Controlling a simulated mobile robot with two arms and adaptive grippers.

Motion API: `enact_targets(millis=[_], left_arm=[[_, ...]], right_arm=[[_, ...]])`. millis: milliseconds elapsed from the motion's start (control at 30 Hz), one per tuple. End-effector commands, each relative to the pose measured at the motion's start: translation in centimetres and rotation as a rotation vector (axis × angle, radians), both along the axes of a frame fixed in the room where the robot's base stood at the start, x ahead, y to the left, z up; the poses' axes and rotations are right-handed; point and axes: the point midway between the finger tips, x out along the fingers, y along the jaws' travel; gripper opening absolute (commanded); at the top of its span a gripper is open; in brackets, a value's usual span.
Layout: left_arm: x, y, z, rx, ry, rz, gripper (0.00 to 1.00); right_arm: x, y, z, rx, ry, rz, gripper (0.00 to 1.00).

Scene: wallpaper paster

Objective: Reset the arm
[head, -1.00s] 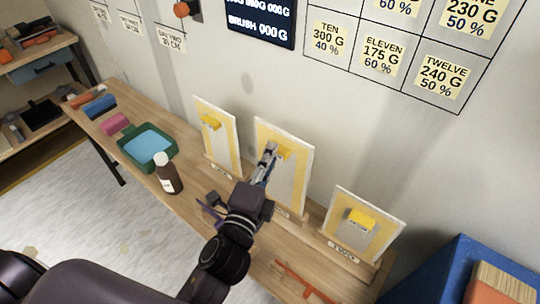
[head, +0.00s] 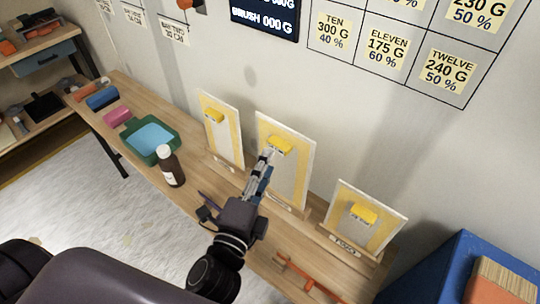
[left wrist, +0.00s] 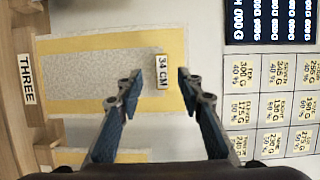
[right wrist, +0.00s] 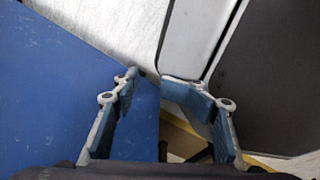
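My left gripper (head: 264,158) is in front of the middle upright board (head: 288,180), just below its yellow tag (head: 279,147). In the left wrist view the gripper's fingers (left wrist: 155,82) are apart with nothing between them. Beyond them the board (left wrist: 100,75) shows a grey middle, a yellow border and a "34 CM" tag (left wrist: 162,72). My right gripper is outside the head view. In the right wrist view its fingers (right wrist: 148,78) are apart, with a narrower gap and nothing held, over a blue surface (right wrist: 60,90).
The wooden bench (head: 215,190) carries a left board (head: 222,130), a right board (head: 362,222), a dark bottle (head: 170,167), a green tray (head: 165,158) and an orange-red tool (head: 305,277). A blue box (head: 450,272) stands at the lower right. The wall is close behind the boards.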

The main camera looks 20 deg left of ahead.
Motion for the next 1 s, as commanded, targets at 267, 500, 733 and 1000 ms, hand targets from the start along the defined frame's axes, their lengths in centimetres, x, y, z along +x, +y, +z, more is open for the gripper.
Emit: enact_targets(millis=[267, 500, 733, 1000], left_arm=[[-2.2, 0.0, 0.0, -0.003, 0.000, 0.001, 0.34], [-2.6, 0.0, 0.0, -0.001, -0.001, 0.000, 0.34], [-2.6, 0.0, 2.2, -0.001, -0.002, 0.000, 0.34], [-2.5, 2.4, 3.7, -0.114, 0.063, 0.074, 0.34]], right_arm=[[0.0, 0.1, 0.0, 0.001, -0.001, 0.000, 0.40], [0.0, 0.1, 0.0, 0.001, -0.001, 0.000, 0.40], [0.0, 0.1, 2.1, 0.001, -0.001, 0.000, 0.40], [0.1, 0.2, 5.1, 0.003, -0.003, 0.000, 0.40]])
